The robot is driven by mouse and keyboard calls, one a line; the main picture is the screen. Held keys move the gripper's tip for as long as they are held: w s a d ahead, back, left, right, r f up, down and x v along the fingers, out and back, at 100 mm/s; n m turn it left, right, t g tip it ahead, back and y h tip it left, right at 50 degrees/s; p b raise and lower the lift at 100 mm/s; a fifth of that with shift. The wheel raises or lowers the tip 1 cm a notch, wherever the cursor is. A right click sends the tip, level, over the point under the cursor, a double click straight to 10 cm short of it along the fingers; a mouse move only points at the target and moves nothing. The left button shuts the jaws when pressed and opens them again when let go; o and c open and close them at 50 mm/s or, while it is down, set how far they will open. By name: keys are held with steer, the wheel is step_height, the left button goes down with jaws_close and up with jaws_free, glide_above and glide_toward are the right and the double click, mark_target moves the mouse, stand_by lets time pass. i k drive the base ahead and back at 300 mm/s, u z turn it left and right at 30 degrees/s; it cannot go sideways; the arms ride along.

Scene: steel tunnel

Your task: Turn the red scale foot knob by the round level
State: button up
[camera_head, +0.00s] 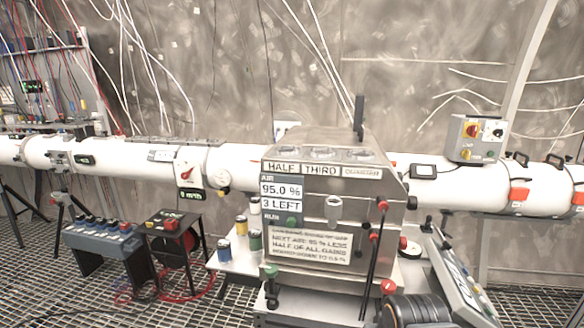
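A steel box (320,210) stands in the middle, with a panel reading "AIR 95.0 % 3 LEFT" (281,192). A red round knob (388,287) sits low at its front right corner, and a green knob (271,271) sits low at its front left. These look like foot knobs, but I cannot tell for sure which is the scale foot. Smaller red knobs (382,204) are on rods at the box's right side. I cannot make out a round level. My gripper is not in view.
A white bench (232,262) with several small jars (241,225) is left of the box. A black ribbed object (415,311) and a tilted console (458,285) are at lower right. A white pipe (120,158) runs behind. Grating floor (60,300) shows at left.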

mark_target(388, 287)
steer(key=z, duration=0.4)
steer(key=k, duration=0.5)
steer(key=u, duration=1.45)
steer(key=i, duration=0.8)
steer(key=z, duration=2.05)
